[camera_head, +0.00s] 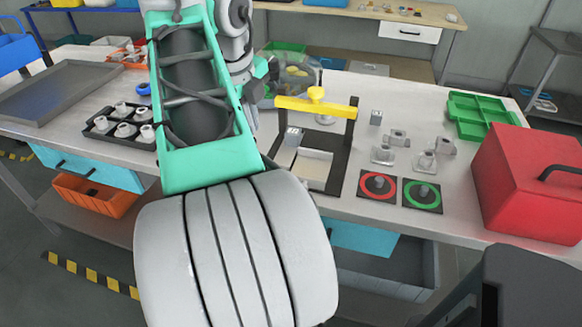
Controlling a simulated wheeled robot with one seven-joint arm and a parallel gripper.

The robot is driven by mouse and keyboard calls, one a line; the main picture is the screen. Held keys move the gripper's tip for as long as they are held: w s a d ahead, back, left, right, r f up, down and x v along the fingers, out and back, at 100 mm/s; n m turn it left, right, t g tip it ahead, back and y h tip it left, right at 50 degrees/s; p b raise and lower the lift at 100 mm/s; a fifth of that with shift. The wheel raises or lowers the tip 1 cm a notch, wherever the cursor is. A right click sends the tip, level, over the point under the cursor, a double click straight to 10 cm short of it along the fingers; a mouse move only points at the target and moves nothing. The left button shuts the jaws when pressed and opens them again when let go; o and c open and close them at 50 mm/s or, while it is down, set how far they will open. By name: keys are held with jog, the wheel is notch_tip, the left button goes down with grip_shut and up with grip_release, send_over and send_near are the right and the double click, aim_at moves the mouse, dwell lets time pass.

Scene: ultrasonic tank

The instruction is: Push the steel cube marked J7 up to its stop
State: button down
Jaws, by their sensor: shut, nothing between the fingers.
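A small steel cube (293,136) with a dark mark on top sits at the left side of a dark-framed fixture (335,165) with a pale bed. A second small steel cube (376,117) stands on the bench right of the fixture. The marks are too small to read, so I cannot tell which is J7. A yellow bar with a knob (316,104) spans the fixture's back. I cannot make out the stop for certain. My gripper (256,92) is shut and empty, left of the fixture's back, partly hidden by my arm.
Metal brackets (383,155) and two dark plates with a red ring (378,185) and a green ring (422,194) lie right of the fixture. A red toolbox (525,185) and green tray (480,115) stand further right. A dark tray of parts (105,125) is at left.

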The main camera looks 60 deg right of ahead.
aim_at(291, 161)
jog(key=s+d+f+m+b, duration=0.25)
jog(key=s+d+m, duration=0.35)
jog(key=m, duration=0.6)
jog(key=b+x, duration=0.6)
jog(key=b, duration=0.1)
jog(key=a+b+x, duration=0.1)
jog(key=b+x, duration=0.2)
jog(key=shift+s+f, duration=0.15)
jog(key=shift+f, duration=0.35)
jog(key=d, duration=0.1)
jog(key=w+d+r+p, duration=0.1)
jog(key=shift+d+r, duration=0.2)
jog(key=shift+d, duration=0.2)
jog(key=shift+w+d, duration=0.15)
jog(key=shift+d, duration=0.3)
